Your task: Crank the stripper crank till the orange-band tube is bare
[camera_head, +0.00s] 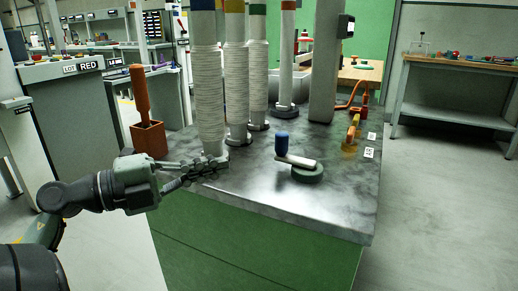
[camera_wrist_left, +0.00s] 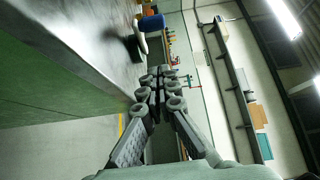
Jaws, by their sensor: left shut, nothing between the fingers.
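The stripper crank has a blue knob (camera_head: 282,143), a pale arm (camera_head: 297,160) and a dark round base (camera_head: 307,174) near the front of the bench top. Its blue knob also shows in the left wrist view (camera_wrist_left: 152,23). My left gripper (camera_head: 222,166) is shut and empty, left of the crank and apart from it; its fingers (camera_wrist_left: 160,85) fill the middle of the wrist view. A slim, smooth tube (camera_head: 287,60) with an orange-brown band stands behind the crank. Blue-, yellow- and green-banded tubes (camera_head: 208,90) (camera_head: 236,90) (camera_head: 258,85) wear ribbed pale sleeves. My right gripper is not in view.
A brown holder (camera_head: 149,140) with an upright orange-brown handle (camera_head: 140,92) stands at the bench's left. A grey post (camera_head: 323,70) and an orange tool (camera_head: 352,130) stand at the right rear. The bench top (camera_head: 255,188) is clear between my gripper and the crank.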

